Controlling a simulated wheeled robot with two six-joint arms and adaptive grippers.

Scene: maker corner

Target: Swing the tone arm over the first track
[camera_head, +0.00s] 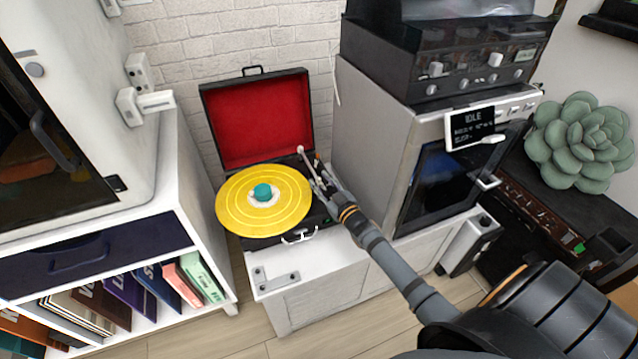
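A suitcase-style record player with a black case and a red-lined lid (258,120) stands open on a white cabinet. A yellow record (240,212) with a teal centre piece (263,192) lies on its platter and overhangs the case. The tone arm (308,163) is at the right rear of the player, with a pale round end showing; much of it is hidden by my gripper. My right gripper (320,184) is at the tone arm, just right of the record's edge. Its fingers are small and overlap the tone arm, so I cannot tell whether they grip it. My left gripper is not in view.
A tall grey machine with a dark window (436,185) and a small "IDLE" screen (470,128) stands close to the right of the player. A white shelf with books (150,284) is at the left. A green succulent (580,140) is at the far right.

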